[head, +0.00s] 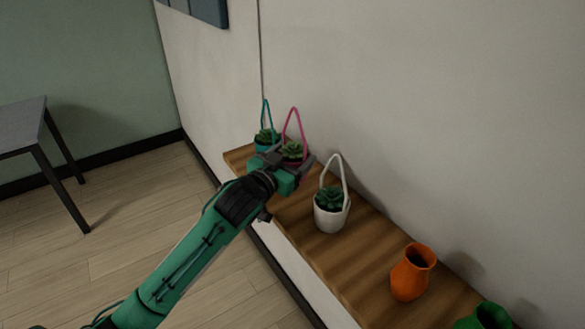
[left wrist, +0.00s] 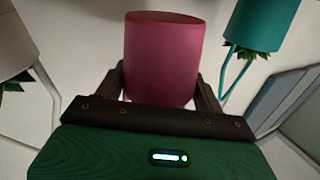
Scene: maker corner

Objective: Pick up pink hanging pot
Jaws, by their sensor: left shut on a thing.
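The pink hanging pot (left wrist: 163,58) is between the two fingers of my left gripper (left wrist: 163,92) in the left wrist view, and the fingers are shut on its sides. In the head view my left gripper (head: 299,172) hides most of the pot's body. The pot's pink handle loop (head: 293,122) and its green succulent (head: 291,150) show above the gripper. The pot looks upright over the wooden shelf (head: 305,225); I cannot tell whether it touches the shelf. My right gripper is not in view.
A teal hanging pot (head: 265,142) stands close behind the pink one. A white hanging pot (head: 331,214) stands nearer on the shelf, then an orange vase (head: 412,273) and a green vase (head: 484,317). The wall (head: 400,100) backs the shelf. A grey table (head: 22,124) stands far left.

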